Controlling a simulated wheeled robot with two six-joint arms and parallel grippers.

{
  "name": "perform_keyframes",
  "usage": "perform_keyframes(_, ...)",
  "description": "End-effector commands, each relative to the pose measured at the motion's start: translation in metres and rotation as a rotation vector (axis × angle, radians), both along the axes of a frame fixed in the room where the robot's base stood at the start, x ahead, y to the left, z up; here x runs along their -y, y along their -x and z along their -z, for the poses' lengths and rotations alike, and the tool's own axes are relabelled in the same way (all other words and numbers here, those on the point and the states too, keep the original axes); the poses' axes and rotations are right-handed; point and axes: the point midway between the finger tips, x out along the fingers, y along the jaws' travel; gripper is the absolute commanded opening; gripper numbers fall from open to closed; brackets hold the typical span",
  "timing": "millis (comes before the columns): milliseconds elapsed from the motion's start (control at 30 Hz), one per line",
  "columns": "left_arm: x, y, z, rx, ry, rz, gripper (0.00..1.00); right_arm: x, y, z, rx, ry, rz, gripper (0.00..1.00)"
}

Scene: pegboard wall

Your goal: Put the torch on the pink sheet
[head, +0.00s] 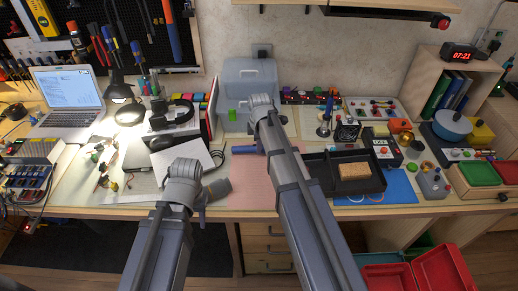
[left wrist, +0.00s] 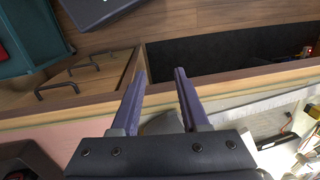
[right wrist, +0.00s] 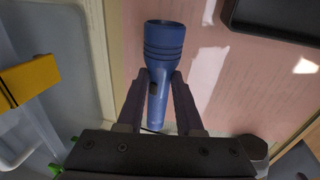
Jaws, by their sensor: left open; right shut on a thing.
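The blue torch (right wrist: 163,55) is held between the fingers of my right gripper (right wrist: 160,85), which is shut on its narrower body. Its wide ribbed head points away from the gripper. In the head view, part of the torch (head: 245,149) shows left of my right arm, by the far left part of the pink sheet (head: 252,172). The sheet (right wrist: 215,85) lies beside and behind the torch in the right wrist view. I cannot tell the torch's height above it. My left gripper (left wrist: 160,75) is open and empty over the table's front edge; it also shows in the head view (head: 222,189).
A black tray (head: 318,173) with a sponge (head: 354,171) stands right of the sheet. A grey-blue bin (head: 248,80) stands behind it. A white paper (head: 183,158) and dark laptop-like item lie left. The sheet's front part is clear.

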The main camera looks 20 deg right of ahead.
Motion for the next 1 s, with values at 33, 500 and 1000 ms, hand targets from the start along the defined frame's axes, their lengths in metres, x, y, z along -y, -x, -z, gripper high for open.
perform_keyframes(33, 0.0001, 0.0, -0.0017, 0.0, 0.0, 0.0, 0.45, 0.0, 0.0, -0.0017, 0.0, 0.0, 0.0, 0.0)
perform_keyframes(500, 0.0001, 0.0, 0.0015, 0.0, 0.0, 0.0, 0.45, 0.0, 0.0, 0.0015, 0.0, 0.0, 0.0, 0.57)
perform_keyframes(1000, 0.0, 0.0, -0.0042, 0.0, 0.0, 0.0, 0.45, 0.0001, 0.0, -0.0043, 0.0, 0.0, 0.0, 0.65)
